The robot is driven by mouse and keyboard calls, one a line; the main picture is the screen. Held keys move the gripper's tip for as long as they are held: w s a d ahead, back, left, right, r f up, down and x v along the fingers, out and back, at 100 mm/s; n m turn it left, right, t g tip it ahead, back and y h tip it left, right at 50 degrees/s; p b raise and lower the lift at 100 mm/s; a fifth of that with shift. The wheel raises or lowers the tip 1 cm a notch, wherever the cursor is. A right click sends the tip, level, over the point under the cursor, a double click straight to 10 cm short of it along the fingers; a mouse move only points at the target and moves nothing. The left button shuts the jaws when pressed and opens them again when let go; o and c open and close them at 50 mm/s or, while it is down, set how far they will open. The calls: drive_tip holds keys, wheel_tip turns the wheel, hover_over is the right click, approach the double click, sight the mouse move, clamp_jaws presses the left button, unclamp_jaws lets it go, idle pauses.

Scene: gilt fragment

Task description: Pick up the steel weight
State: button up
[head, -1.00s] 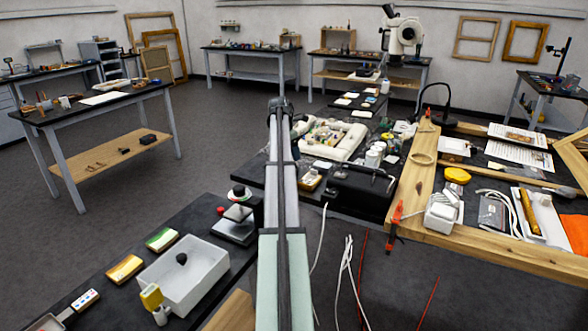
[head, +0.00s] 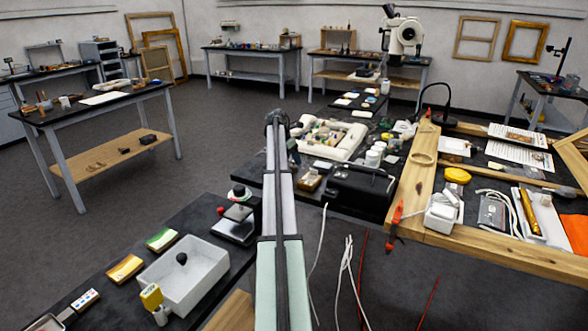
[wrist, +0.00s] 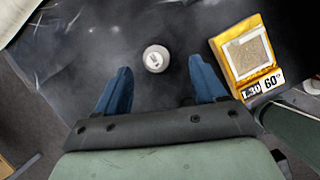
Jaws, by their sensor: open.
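A small round pale metal piece with a dark mark on its top, which looks like the steel weight (wrist: 156,58), stands on the black worktop in the wrist view. My gripper (wrist: 160,66) shows there with its two blue fingers spread wide and nothing between them. The weight appears between and just beyond the fingertips, with space on both sides. I see no contact. In the head view my arm runs up the middle of the picture. My gripper and the weight cannot be made out there.
A yellow-topped block (wrist: 245,55) labelled "1.30 60°" lies close to the right finger; it also shows in the head view (head: 310,180). A pale edge (wrist: 15,18) is at the wrist view's upper left. A black case (head: 345,187) stands right of my arm.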

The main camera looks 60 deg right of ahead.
sight(293, 161)
drive_tip(key=shift+w+x, duration=0.15)
drive_tip(key=shift+x, duration=1.15)
drive_tip(key=shift+w+x, duration=0.1)
drive_tip(key=shift+x, duration=1.2)
drive_tip(key=shift+d, duration=0.15)
drive_tip(key=c, duration=1.2)
drive_tip(key=shift+o, duration=0.2)
drive_tip(key=shift+r, duration=0.1)
wheel_tip(293, 161, up, 10)
